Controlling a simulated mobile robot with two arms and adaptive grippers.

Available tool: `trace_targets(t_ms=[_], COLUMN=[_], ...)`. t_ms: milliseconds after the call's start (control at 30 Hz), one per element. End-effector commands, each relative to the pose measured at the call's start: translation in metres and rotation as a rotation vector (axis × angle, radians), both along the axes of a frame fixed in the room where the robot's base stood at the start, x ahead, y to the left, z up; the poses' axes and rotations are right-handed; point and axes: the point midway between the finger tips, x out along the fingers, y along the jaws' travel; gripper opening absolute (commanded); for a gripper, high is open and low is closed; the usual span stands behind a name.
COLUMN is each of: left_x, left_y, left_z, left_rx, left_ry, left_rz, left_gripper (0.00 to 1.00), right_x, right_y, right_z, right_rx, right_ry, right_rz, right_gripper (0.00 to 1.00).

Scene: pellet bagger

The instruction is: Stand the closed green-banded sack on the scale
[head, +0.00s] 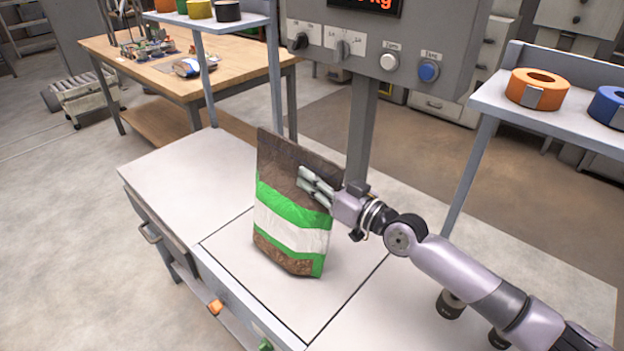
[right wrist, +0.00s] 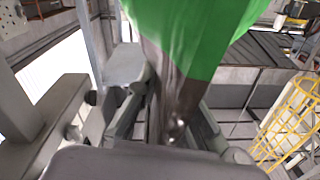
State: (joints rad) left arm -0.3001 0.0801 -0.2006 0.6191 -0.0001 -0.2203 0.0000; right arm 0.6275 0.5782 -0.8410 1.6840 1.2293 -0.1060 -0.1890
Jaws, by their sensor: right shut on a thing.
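The sack (head: 292,228) is brown with a white band between green bands. It is upright in the middle of the head view, its top edge flat and pinched. Its base is over the square scale plate (head: 236,262) set in the bench top; whether it touches the plate is hard to tell. My right gripper (head: 306,184) is shut on the sack's brown upper part, from the right. In the right wrist view the sack's green band (right wrist: 195,35) and brown film run between the fingers (right wrist: 170,100). My left gripper is not in view.
A control panel (head: 385,45) with knobs and buttons stands on a post (head: 361,130) behind the sack. A right shelf (head: 490,98) holds an orange roll (head: 537,88) and a blue roll (head: 610,106). The bench top (head: 185,180) left of the sack is clear.

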Motion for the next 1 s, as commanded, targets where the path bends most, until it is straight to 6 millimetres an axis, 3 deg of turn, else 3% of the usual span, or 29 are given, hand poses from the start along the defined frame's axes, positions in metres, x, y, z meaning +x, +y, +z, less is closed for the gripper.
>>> trace_targets(t_ms=[33, 400, 733, 1000], left_x=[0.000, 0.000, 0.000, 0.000], left_y=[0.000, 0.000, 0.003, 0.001], left_z=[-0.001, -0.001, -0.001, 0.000], left_rx=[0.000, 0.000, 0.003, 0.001], left_ry=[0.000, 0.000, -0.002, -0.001], left_rz=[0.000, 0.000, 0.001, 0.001], left_gripper=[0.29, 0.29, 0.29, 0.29], right_x=[-0.002, -0.001, -0.004, -0.034], right_y=[0.000, 0.000, -0.003, -0.036], right_z=[-0.014, -0.010, -0.013, -0.013], right_rx=[-0.013, -0.011, -0.017, -0.018], right_ry=[0.024, 0.017, 0.022, 0.019], right_rz=[0.003, 0.002, 0.003, 0.000], right_gripper=[0.09, 0.32, 0.32, 0.32])
